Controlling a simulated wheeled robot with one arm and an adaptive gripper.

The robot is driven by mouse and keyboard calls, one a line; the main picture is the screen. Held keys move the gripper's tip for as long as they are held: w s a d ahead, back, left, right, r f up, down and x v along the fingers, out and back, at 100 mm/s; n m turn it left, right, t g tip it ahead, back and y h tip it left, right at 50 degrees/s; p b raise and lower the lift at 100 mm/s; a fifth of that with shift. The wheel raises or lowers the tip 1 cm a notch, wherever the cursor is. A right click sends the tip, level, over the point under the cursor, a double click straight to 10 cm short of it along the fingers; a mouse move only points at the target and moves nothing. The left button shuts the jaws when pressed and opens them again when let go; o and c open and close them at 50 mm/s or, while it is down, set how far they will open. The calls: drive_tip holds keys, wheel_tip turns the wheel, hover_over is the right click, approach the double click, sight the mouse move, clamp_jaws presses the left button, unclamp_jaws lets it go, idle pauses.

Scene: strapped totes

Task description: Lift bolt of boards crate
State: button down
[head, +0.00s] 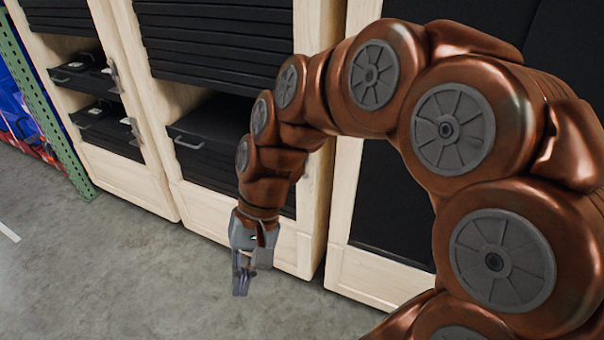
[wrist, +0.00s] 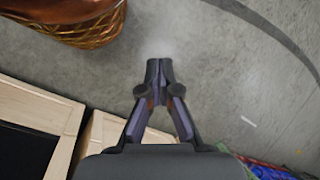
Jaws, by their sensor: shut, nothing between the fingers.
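Pale wooden crates with dark boards or panels inside stand in a row across the head view. The middle crate (head: 205,205) holds stacked dark boards (head: 215,45) above a grey handle (head: 187,142). The left crate (head: 150,185) has small metal latch-like pieces (head: 134,131) on its upright; I cannot tell which piece is the bolt. My gripper (head: 241,283) points down in front of the middle crate, apart from the handle. In the wrist view its fingertips (wrist: 159,72) meet with nothing between them, over bare floor. Wooden crate edges (wrist: 40,105) show at the lower left there.
A green perforated post (head: 40,95) and blue packages (head: 15,105) stand at the far left. My copper-coloured arm hides much of the right crate (head: 365,275). The grey concrete floor (head: 100,270) in front of the crates is clear.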

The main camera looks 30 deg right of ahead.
drive_tip(key=w+d+f+m+t+y+b, duration=0.1)
drive_tip(key=w+d+m+t+y+b, duration=0.2)
drive_tip(key=w, duration=0.7)
drive_tip(key=w+d+f+m+t+y+b, duration=0.1)
drive_tip(key=w+d+m+y, duration=0.1)
drive_tip(key=w+m+y, duration=0.5)
drive_tip(key=w+d+f+m+t+h+b, duration=0.1)
drive_tip(key=w+d+f+m+t, duration=0.15)
drive_tip(key=w+d, duration=0.3)
drive_tip(key=w+d+f+m+t+h+b, duration=0.1)
drive_tip(key=w+d+f+m+t, duration=0.15)
drive_tip(key=w+d, duration=0.35)
drive_tip(key=d+f+m+t+h+b, duration=0.1)
drive_tip(key=d+f+m, duration=0.4)
drive_tip(key=d, duration=0.7)
drive_tip(key=d+f+m+t+h+b, duration=0.1)
drive_tip(key=d+f+m+t+h, duration=0.2)
drive_tip(key=d, duration=1)
wheel_tip(320, 180, down, 4)
drive_tip(key=m+t, duration=0.3)
drive_tip(key=shift+s+h+b, duration=0.15)
drive_tip(key=shift+h+b, duration=0.15)
